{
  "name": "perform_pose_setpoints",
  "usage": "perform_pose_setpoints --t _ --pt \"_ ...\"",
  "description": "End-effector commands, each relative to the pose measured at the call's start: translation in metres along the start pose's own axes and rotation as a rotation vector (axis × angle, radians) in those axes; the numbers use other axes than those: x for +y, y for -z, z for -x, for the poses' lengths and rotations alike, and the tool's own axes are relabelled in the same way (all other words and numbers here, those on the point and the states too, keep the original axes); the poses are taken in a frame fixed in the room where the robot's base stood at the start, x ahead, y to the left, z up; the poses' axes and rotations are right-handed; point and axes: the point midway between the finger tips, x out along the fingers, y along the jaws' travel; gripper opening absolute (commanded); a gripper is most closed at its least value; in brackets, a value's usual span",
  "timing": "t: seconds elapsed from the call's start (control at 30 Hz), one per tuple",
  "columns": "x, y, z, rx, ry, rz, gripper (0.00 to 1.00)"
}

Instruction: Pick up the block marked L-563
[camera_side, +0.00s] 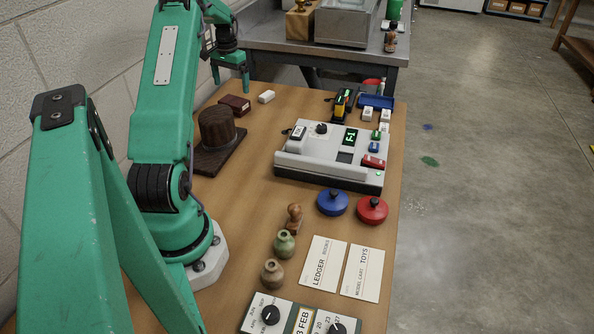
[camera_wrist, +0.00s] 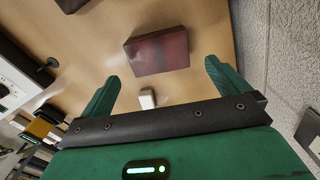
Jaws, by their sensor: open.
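A small white block (camera_side: 266,97) lies on the table's far left part, just right of a dark red box. It also shows in the wrist view (camera_wrist: 147,98), close to the black bar of my gripper. Other small white blocks with dark marks (camera_side: 367,115) stand behind the grey machine at the right. I cannot read L-563 on any block. My gripper (camera_side: 230,78) is open and empty, above the far left of the table. In the wrist view its two green fingers (camera_wrist: 162,72) are spread, with the red box beyond them.
The dark red box (camera_side: 235,104) and a dark wooden hat form (camera_side: 217,128) stand near the white block. The grey machine (camera_side: 330,155) fills the table's right middle. Blue (camera_side: 332,203) and red (camera_side: 372,210) knobbed lids lie before it. A metal bench (camera_side: 265,40) stands behind.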

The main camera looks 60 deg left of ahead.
Motion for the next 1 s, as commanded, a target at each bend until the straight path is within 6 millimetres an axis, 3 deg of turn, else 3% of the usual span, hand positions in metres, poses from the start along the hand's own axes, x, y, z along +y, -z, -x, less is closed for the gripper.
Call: perform_pose_setpoints --t 0.3,0.67,1.0 --pt "0.001 0.000 -0.023 -0.001 -0.001 -0.001 1.00" --pt "0.002 -0.001 -0.032 -0.002 -0.001 -0.001 1.00" --pt "0.003 -0.001 -0.069 -0.002 -0.001 -0.001 1.00"
